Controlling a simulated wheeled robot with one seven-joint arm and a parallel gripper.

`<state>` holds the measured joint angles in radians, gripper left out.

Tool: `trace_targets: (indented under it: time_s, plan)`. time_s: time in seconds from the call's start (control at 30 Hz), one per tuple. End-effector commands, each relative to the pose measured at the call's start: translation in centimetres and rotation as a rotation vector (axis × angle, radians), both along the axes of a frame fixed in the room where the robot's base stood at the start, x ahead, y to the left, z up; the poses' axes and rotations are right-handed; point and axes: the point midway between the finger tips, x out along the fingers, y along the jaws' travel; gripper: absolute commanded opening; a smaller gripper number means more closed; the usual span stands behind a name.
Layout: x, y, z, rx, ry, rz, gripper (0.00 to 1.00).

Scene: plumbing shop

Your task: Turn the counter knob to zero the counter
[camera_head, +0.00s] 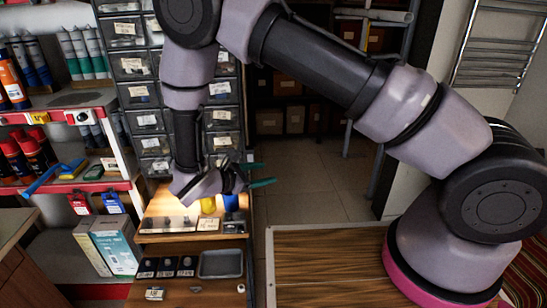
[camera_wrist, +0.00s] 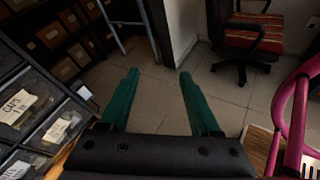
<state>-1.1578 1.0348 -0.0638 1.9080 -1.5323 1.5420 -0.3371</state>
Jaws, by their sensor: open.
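My gripper (camera_head: 259,174) is above the back right of the wooden bench top, its two teal fingers pointing right, away from the bench. In the wrist view the fingers (camera_wrist: 158,76) are spread apart with only floor seen between them. I cannot pick out the counter or its knob for certain. Three small dark units with pale round tops, the middle one (camera_head: 168,266), stand in a row on the front lower surface. They are too small to identify. The wrist view shows no counter.
A grey tray (camera_head: 221,264) lies right of the dark units. A yellow item (camera_head: 208,205) and a blue item (camera_head: 231,202) stand under my wrist. Labelled drawers (camera_head: 136,67) rise behind the bench. The tiled floor (camera_head: 300,185) is clear; an office chair (camera_wrist: 250,38) stands beyond.

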Motion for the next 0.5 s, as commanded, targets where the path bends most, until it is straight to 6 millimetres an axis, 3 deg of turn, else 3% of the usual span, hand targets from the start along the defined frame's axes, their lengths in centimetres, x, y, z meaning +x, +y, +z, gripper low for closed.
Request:
trace_targets:
  time_s: [0.23, 0.5]
  plan:
    - [0.9, -2.3, 3.5, 0.111, -0.003, -0.144, 0.64]
    - [1.1, -3.3, 4.8, 0.159, -0.005, -0.208, 0.64]
